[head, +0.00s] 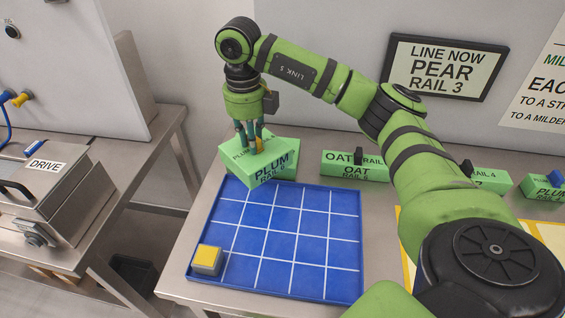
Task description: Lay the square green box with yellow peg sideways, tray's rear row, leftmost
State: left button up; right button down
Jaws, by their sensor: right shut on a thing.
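A square green box (271,172) marked PLUM hangs under my right gripper (250,142), at the rear left corner of the blue tray (335,299). A small yellow-orange peg (259,146) shows on its top, between the fingers. My right gripper points down and is shut on this peg. The box is turned at an angle to the tray, with its lettered side facing forward. I cannot tell whether its underside touches anything. The tray has a white grid, and its rear left cells are partly hidden by the box. My left gripper is not in view.
A grey block with a yellow top (207,260) sits in the tray's front left cell. A green OAT box (354,167) and other green boxes stand behind and to the right. A metal DRIVE unit (45,190) is on the left bench. Most tray cells are bare.

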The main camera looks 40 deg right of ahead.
aim_at(238, 159)
jog(key=d+m, duration=0.2)
jog(key=m, duration=0.1)
jog(key=d+m, duration=0.2)
jog(key=d+r+m, duration=0.1)
jog(key=d+m, duration=0.1)
jog(key=m, duration=0.1)
jog(key=shift+w+d+m, duration=0.1)
jog(key=shift+w+m, duration=0.1)
jog(key=shift+m, duration=0.8)
jog(key=a+f+p, duration=0.1)
jog(key=a+f, duration=0.1)
jog(key=a, duration=0.1)
jog(key=a+f+p, duration=0.1)
jog(key=a+f, duration=0.1)
jog(key=a, duration=0.2)
jog(key=s+a+f+p, duration=0.1)
jog(key=a+f+p, duration=0.1)
jog(key=a, duration=0.1)
jog(key=shift+s+a+f, duration=0.1)
jog(key=shift+a+f, duration=0.1)
jog(key=shift+a, duration=0.1)
notch_tip(238, 159, down, 4)
jog(key=shift+r+p, duration=0.1)
jog(key=shift+p, duration=0.85)
jog(key=shift+a+f, duration=0.1)
jog(key=shift+f, duration=0.15)
jog(key=shift+f, duration=0.1)
